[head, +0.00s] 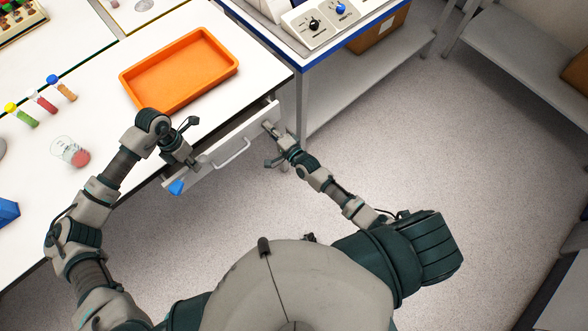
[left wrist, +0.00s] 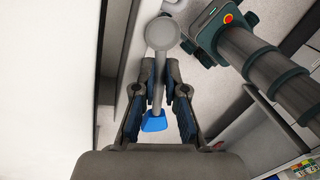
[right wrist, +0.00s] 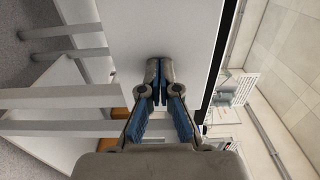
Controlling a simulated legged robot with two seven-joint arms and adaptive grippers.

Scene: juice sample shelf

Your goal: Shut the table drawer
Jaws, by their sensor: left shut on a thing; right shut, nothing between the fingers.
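The white table drawer (head: 210,178) stands partly out from the table's front edge, with a gap behind its front panel. Its pale bar handle (head: 233,154) is in the middle of the front. My left gripper (head: 194,162) is above the drawer's left part, shut on a grey rod-like tool with a blue end (head: 176,187). In the left wrist view the tool (left wrist: 161,34) shows a round grey head and the blue end between the fingers. My right gripper (head: 268,127) is shut and empty at the drawer front's right end. In the right wrist view its fingertips (right wrist: 160,65) are close to a white panel; contact is unclear.
On the white table (head: 100,130) are an orange tray (head: 180,70), several capped tubes (head: 44,102) and a glass beaker (head: 69,151) with red contents. A blue-edged bench (head: 345,40) stands to the right. The floor (head: 400,140) in front is clear.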

